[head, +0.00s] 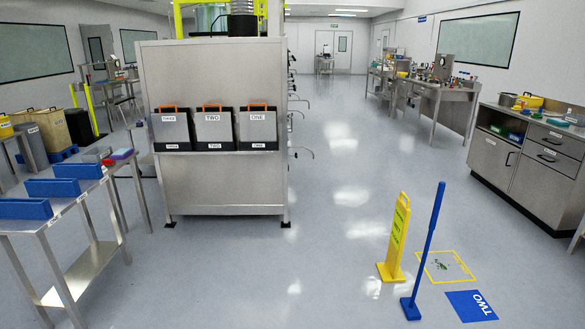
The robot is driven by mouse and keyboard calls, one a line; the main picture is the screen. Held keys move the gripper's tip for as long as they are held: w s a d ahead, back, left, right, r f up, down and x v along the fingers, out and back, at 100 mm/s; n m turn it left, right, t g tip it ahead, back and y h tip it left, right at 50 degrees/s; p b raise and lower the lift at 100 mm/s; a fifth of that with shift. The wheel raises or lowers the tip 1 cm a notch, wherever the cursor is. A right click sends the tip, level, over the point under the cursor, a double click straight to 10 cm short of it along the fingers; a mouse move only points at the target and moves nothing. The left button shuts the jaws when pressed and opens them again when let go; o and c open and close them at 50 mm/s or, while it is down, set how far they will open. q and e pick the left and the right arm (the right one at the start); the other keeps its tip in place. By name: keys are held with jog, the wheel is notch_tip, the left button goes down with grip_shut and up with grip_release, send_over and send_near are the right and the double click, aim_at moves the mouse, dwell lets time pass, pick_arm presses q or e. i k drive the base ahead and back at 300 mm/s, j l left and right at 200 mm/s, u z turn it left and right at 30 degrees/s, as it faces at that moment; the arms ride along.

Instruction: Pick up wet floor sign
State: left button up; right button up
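The yellow wet floor sign (396,240) stands upright on the floor, right of the middle of the head view. It has a handle hole at the top, dark lettering on its face and a wide yellow foot. A blue long-handled tool (427,250) stands upright just to its right, with a small gap between them at floor level. Neither of my grippers is in the head view.
A yellow floor outline (446,267) with a small dark mark and a blue floor mat marked TWO (471,305) lie right of the sign. A steel cabinet (215,110) stands left, a steel table (75,225) further left, a counter (530,165) right. The central floor is clear.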

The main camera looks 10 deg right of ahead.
aim_at(389, 271)
jog(key=i+z, duration=0.15)
jog(key=i, duration=0.6)
jog(key=i+z, duration=0.1)
jog(key=i, duration=0.65)
jog(key=i+j+z, duration=0.15)
jog(key=i, duration=0.6)
